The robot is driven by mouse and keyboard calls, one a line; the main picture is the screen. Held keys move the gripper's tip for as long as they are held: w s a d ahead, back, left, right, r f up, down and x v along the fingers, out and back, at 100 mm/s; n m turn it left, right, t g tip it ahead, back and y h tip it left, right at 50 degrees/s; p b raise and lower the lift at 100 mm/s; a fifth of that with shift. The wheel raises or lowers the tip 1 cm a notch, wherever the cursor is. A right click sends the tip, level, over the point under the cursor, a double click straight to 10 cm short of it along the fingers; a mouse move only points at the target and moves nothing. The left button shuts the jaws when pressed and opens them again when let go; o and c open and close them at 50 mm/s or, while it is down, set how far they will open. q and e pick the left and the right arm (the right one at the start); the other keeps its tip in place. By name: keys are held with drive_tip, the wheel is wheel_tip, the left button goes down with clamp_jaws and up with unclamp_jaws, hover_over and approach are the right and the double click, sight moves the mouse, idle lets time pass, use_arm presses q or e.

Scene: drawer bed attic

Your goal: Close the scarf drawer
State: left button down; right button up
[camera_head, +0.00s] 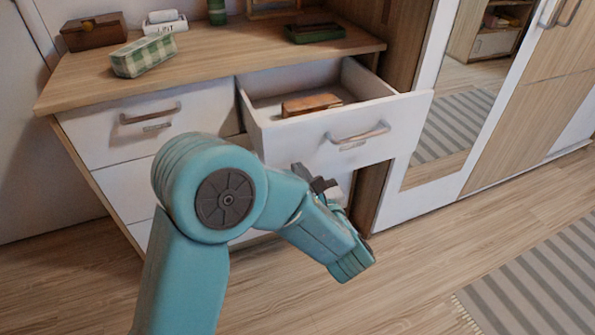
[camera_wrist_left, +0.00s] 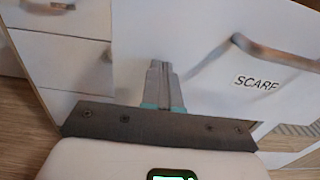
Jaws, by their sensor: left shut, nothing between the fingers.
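The scarf drawer (camera_head: 345,130) is the white top right drawer of the dresser, and it stands pulled open. A brown box (camera_head: 311,105) lies inside it. Its front carries a metal handle (camera_head: 358,133); in the left wrist view the front (camera_wrist_left: 200,30) shows the label "SCARF" (camera_wrist_left: 256,83) below the handle (camera_wrist_left: 270,52). My left gripper (camera_head: 318,182) is shut and empty, just below and in front of the drawer front. In the left wrist view its fingers (camera_wrist_left: 158,72) point at the white front, left of the handle; I cannot tell whether they touch it. My right gripper is not in view.
The top left drawer (camera_head: 150,122) is shut. On the wooden dresser top (camera_head: 215,55) stand a green checked case (camera_head: 144,55), a brown box (camera_head: 94,31) and a dark green tray (camera_head: 315,32).

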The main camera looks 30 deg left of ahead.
use_arm(q)
drive_tip(key=shift+x, duration=0.9)
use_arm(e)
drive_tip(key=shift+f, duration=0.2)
